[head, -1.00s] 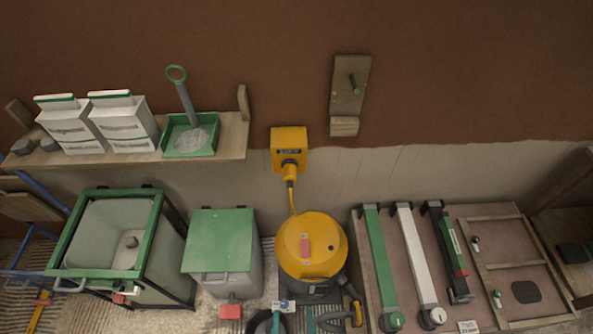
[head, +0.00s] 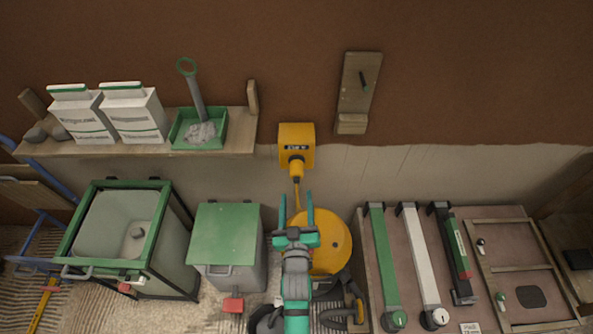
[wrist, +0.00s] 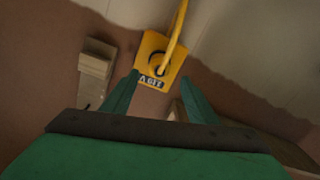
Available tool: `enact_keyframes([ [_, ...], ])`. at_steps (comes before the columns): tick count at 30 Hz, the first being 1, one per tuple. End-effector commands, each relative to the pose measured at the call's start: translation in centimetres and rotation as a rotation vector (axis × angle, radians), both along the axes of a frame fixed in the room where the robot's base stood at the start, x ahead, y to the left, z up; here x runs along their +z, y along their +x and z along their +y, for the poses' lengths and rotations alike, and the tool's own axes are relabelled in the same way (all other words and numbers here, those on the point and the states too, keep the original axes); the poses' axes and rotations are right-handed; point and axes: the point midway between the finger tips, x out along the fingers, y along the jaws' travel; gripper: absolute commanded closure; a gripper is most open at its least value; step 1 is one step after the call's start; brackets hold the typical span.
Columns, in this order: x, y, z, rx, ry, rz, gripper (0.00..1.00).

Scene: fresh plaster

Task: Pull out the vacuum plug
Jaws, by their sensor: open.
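The yellow vacuum plug (head: 296,170) sits in the yellow wall socket box (head: 297,141), with its yellow cord (head: 297,196) running down to the round yellow vacuum (head: 335,246). My gripper (head: 297,200) is open, its two green fingers pointing up toward the plug from just below it, over the vacuum. In the wrist view the socket box (wrist: 152,72) shows beyond and between my open fingertips (wrist: 158,90). The plug and cord (wrist: 175,45) pass over the box there. Nothing is between the fingers at the tips as far as I can tell.
A green-lidded bin (head: 225,235) and a green-rimmed tub (head: 120,235) stand at left. A shelf (head: 235,139) with bags and a green tray is above them. At right, a bench (head: 490,305) holds several long tools. A wooden wall board (head: 360,85) hangs right of the socket.

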Motion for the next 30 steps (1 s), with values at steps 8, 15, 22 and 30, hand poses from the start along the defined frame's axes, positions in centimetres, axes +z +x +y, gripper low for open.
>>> enact_keyframes([
  [8, 0.3, 2.5, 0.0, 0.001, -0.004, -0.006, 0.47],
  [15, 0.4, 6.4, 0.1, 0.000, -0.003, -0.005, 0.47],
  [22, 0.3, 9.8, 0.0, 0.000, -0.004, -0.005, 0.47],
  [30, 0.3, 11.5, 0.0, 0.000, -0.003, -0.003, 0.47],
])
